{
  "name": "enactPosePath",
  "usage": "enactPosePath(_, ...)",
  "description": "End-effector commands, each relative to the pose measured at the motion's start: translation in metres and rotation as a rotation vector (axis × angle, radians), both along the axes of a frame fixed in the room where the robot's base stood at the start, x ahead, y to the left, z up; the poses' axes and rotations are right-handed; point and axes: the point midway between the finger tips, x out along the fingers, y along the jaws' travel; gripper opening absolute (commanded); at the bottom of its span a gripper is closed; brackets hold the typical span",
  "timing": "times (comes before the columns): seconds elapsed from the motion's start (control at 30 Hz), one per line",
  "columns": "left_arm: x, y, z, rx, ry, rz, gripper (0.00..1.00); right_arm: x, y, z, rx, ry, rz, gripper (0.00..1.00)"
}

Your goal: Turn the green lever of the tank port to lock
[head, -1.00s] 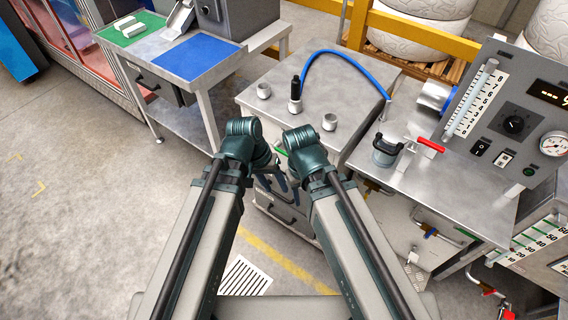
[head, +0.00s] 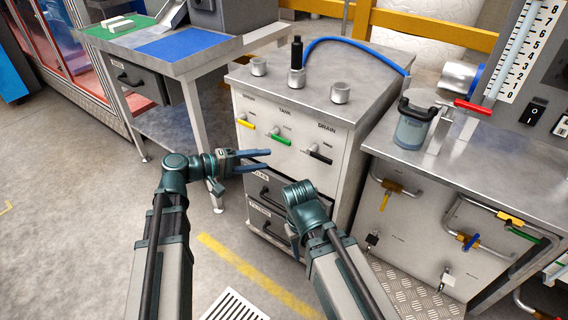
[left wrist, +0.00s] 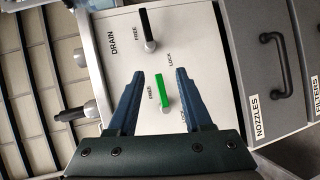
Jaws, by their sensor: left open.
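The green lever (head: 281,140) is the middle one of three on the front of the grey cabinet (head: 340,120). In the head view it points right from its pivot. In the left wrist view the green lever (left wrist: 162,91) appears between my fingers, beside the word FREE; a LOCK label is partly covered by a finger. My left gripper (head: 268,160) is open and empty, below and in front of the lever in the head view. I see no contact with the lever. My right arm's wrist (head: 303,200) shows below the panel; its fingers cannot be made out.
A yellow lever (head: 245,124) and a black drain lever (head: 319,156) flank the green one. Drawers with handles sit below. A blue hose (head: 355,41) arches over the cabinet top. A steel bench (head: 470,160) with a jar (head: 412,128) stands right. Floor at left is open.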

Motion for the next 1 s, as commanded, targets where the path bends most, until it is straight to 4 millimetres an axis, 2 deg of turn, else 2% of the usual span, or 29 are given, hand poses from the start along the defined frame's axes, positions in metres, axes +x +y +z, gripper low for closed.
enactPosePath(0.03,0.008,0.011,-0.019,-0.044,-0.010,0.028,0.50,0.000,0.000,-0.028,0.000,0.000,0.000,0.50)
enactPosePath(0.2,0.022,0.035,-0.021,-0.163,-0.041,0.096,0.50,0.000,0.000,-0.056,-0.001,0.000,0.001,0.50)
enactPosePath(0.33,0.026,0.046,-0.019,-0.210,-0.054,0.121,0.50,0.000,0.000,-0.065,-0.002,-0.001,0.001,0.50)
enactPosePath(0.5,0.028,0.049,-0.016,-0.225,-0.057,0.129,0.50,0.000,0.000,-0.065,-0.002,-0.001,0.001,0.50)
enactPosePath(0.67,0.032,0.042,-0.015,-0.224,-0.057,0.128,0.50,0.000,0.000,-0.064,-0.002,-0.001,0.001,0.50)
enactPosePath(1.0,0.066,-0.013,-0.016,-0.223,-0.057,0.123,0.50,0.000,0.000,-0.064,-0.002,-0.001,0.001,0.50)
